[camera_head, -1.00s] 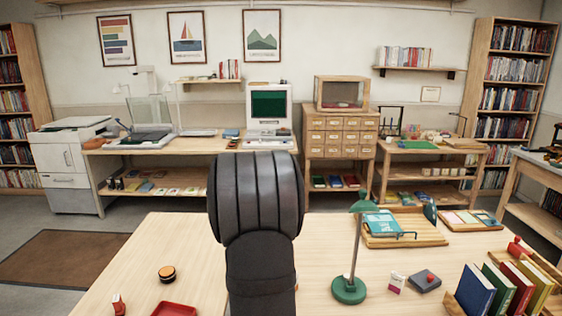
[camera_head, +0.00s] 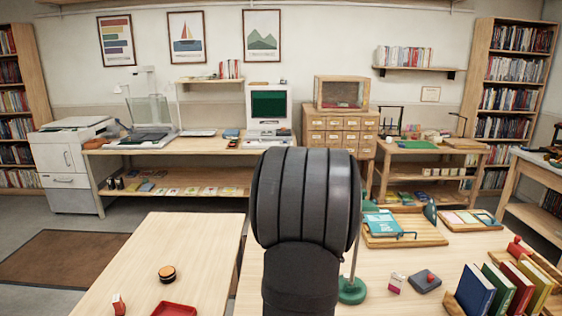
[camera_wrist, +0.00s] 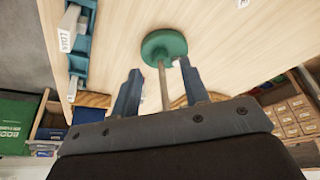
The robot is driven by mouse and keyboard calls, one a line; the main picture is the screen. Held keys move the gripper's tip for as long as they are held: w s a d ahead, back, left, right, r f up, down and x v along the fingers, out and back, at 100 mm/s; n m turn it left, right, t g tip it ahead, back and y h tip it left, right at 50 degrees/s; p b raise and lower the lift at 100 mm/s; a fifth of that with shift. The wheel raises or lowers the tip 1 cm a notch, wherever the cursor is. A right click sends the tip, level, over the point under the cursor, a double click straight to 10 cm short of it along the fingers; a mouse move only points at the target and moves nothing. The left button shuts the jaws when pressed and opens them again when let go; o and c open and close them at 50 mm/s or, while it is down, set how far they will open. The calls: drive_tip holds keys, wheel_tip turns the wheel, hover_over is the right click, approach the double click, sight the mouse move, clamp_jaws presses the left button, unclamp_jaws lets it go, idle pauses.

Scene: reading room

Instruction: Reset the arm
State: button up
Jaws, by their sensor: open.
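My gripper (camera_wrist: 159,68) shows in the wrist view with its two blue-grey fingers apart. The stem and round green base of the desk lamp (camera_wrist: 162,45) appear between and beyond the fingers. I cannot tell whether a finger touches the stem. In the head view my dark arm rises in the middle and hides the gripper. It also covers most of the lamp, leaving part of the green base (camera_head: 352,291) and stem in sight.
A wooden tray (camera_head: 432,238) with a teal book lies behind the lamp. Upright books (camera_head: 476,290) and a small grey box (camera_head: 424,281) stand at the right. A red tray (camera_head: 174,309) and a round tin (camera_head: 167,272) sit on the left table (camera_head: 200,245). A narrow gap parts the tables.

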drive_tip(key=shift+s+d, duration=0.45)
drive_tip(key=shift+d, duration=0.4)
